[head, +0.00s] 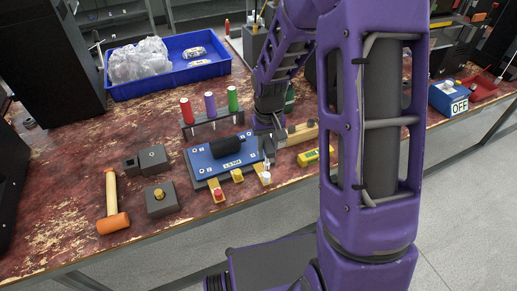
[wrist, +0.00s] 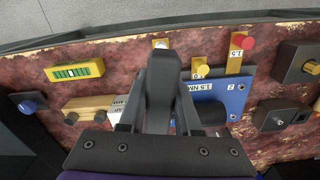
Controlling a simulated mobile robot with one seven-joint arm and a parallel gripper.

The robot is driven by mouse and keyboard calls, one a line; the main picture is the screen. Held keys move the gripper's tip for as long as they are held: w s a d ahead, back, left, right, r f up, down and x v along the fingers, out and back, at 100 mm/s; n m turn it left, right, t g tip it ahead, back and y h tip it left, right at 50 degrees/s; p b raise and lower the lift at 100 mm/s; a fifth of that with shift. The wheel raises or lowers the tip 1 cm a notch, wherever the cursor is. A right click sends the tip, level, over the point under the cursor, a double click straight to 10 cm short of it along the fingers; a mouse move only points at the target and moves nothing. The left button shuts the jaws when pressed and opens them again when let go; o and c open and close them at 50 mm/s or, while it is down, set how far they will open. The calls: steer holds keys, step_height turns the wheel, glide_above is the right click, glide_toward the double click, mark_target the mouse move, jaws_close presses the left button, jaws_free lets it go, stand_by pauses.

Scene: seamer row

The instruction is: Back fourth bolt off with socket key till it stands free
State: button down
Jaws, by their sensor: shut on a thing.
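The blue plate (head: 205,165) lies on the bench with a black block on top, number labels and small bolts near its edges. It also shows in the wrist view (wrist: 232,92). My gripper (head: 268,128) is over the plate's right end, pointing down. In the wrist view my gripper (wrist: 160,115) is shut on a dark grey tool, seemingly the socket key (wrist: 163,75). The gripper and tool hide that end of the plate, so the fourth bolt and the key's seating on it cannot be made out.
White (head: 265,177), yellow (head: 237,175) and red (head: 218,193) knobs line the plate's front. A rack (head: 213,121) with red, purple and green handles stands behind. A wooden block (head: 301,132) and yellow level (head: 315,156) lie right; a mallet (head: 112,205) and grey blocks (head: 160,200) left.

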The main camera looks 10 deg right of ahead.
steer(key=w+r, duration=0.3)
steer(key=w, duration=0.7)
steer(key=shift+s+f+b, duration=0.1)
steer(key=shift+f+b, duration=2)
steer(key=shift+f, duration=1.05)
steer(key=m, duration=0.4)
steer(key=shift+r+m, duration=0.15)
steer(key=shift+m, duration=0.25)
steer(key=m, duration=0.3)
steer(key=shift+r+p, duration=0.1)
steer(key=shift+p, duration=0.25)
steer(key=m+p, duration=0.1)
steer(key=m, duration=0.4)
steer(key=shift+r, duration=0.2)
steer(key=shift+f+m+p, duration=0.15)
steer(key=shift+m+p, duration=0.25)
steer(key=shift+m, duration=0.7)
